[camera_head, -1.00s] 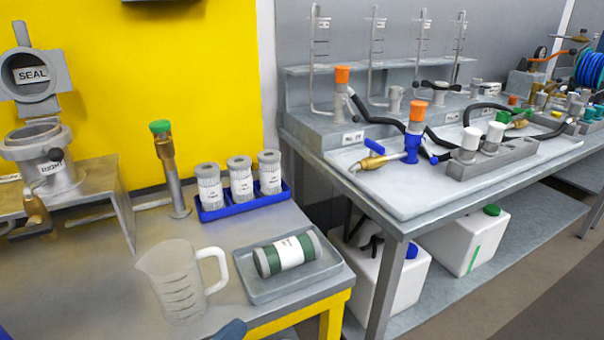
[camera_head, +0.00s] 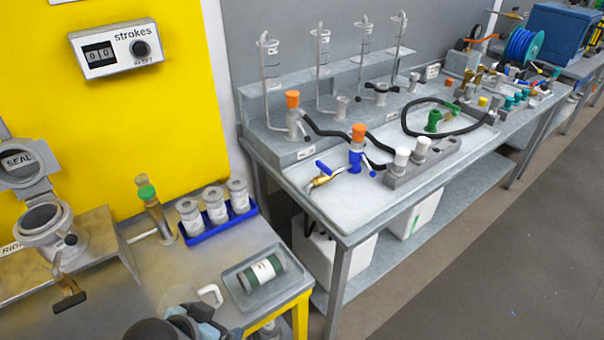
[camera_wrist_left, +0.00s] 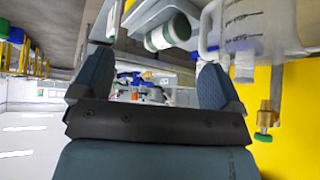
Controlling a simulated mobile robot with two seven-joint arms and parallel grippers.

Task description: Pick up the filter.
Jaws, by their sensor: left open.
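A green cylinder with a white label band (camera_head: 262,271) lies on its side in a shallow grey tray (camera_head: 236,289); it looks like the filter, though its label is unreadable. It also shows in the left wrist view (camera_wrist_left: 168,33), above the gap between my fingers. Several grey ribbed canisters with white labels (camera_head: 215,205) stand upright in a blue tray (camera_head: 249,214). My left gripper (camera_head: 198,318) is at the bottom of the head view, left of and nearer than the grey tray. In the wrist view its blue fingers (camera_wrist_left: 153,68) are spread, with nothing between them. My right gripper is not visible.
A clear measuring jug, mostly hidden in the head view, shows its handle (camera_head: 211,296) between my gripper and the grey tray. The metal bench (camera_head: 340,238) on the right holds hoses and valves.

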